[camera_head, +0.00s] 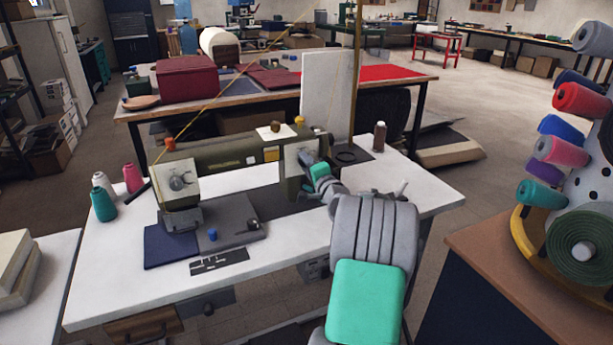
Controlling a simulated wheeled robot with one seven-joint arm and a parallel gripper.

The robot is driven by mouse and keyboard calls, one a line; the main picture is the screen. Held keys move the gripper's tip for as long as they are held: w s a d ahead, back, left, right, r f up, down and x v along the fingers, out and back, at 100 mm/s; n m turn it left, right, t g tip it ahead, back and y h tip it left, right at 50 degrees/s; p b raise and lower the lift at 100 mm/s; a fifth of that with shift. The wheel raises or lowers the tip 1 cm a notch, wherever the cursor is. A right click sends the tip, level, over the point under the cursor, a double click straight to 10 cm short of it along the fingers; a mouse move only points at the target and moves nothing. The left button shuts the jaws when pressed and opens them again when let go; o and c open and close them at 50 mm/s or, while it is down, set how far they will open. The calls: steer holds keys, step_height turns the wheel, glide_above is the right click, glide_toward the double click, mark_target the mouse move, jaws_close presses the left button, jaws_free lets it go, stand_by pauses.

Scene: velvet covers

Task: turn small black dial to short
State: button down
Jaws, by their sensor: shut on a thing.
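An olive-green sewing machine (228,157) stands on a white table (110,285). Its pillar with a pale front plate is at the right end. My arm reaches in from the lower right, and my gripper (307,160) is at the pale plate of this pillar. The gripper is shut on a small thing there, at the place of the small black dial. The fingers and wrist cover the dial, so its pointer and markings cannot be read.
Pink, white and teal spools (103,204) stand at the table's left. A brown spool (379,137) stands behind right. A thread rack (590,150) is at the far right.

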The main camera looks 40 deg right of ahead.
steer(key=n+b, duration=0.2)
steer(key=b, duration=0.1)
steer(key=f+n+b, duration=0.1)
steer(key=n+b, duration=0.2)
steer(key=b, duration=0.1)
steer(key=shift+n, duration=0.3)
steer(key=n+b, duration=0.2)
steer(key=b, duration=0.1)
steer(key=shift+b, duration=0.35)
steer(key=n+b, duration=0.2)
steer(key=shift+r+n+b, duration=0.25)
steer(key=shift+n+b, duration=0.1)
steer(key=shift+n, duration=0.05)
steer(key=shift+r, duration=0.1)
steer(key=c, duration=1)
jaws_free()
steer(key=shift+s+r, duration=0.1)
steer(key=v, duration=0.7)
steer(key=shift+s+a, duration=0.15)
steer(key=shift+s, duration=0.2)
